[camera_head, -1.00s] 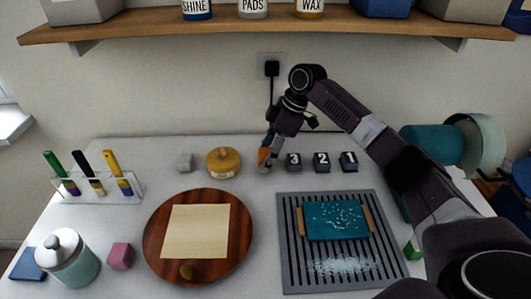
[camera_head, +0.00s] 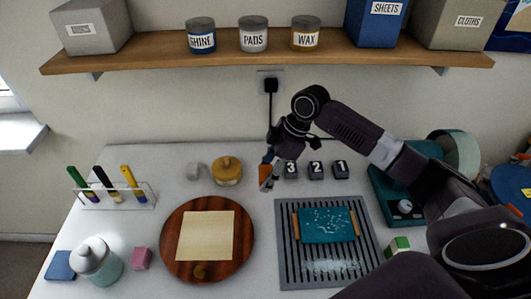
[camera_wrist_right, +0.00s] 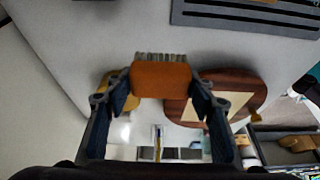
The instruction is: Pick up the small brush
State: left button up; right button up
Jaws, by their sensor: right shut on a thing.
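The small brush, an orange block with grey bristles, shows between the fingers of my right gripper in the wrist view (camera_wrist_right: 160,78). In the head view the brush (camera_head: 264,170) is a small orange patch, partly hidden by the fingers. My right gripper (camera_head: 268,174) is shut on it, left of the number blocks. The bristles are at the top edge in the wrist view, pointing away from the gripper. I cannot tell whether the brush touches the table. My left gripper is not in view.
Number blocks (camera_head: 315,170) stand just right of the gripper, a yellow-lidded jar (camera_head: 227,171) to its left. A round wooden board (camera_head: 180,270) and a ribbed grey mat (camera_head: 287,270) lie in front. A brush rack (camera_head: 148,190) stands left. A shelf (camera_head: 270,58) hangs above.

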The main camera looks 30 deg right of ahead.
jog(key=s+a+p, duration=0.5)
jog(key=s, duration=0.5)
jog(key=shift+p, duration=0.4)
jog(key=o, duration=0.5)
jog(key=c, duration=0.3)
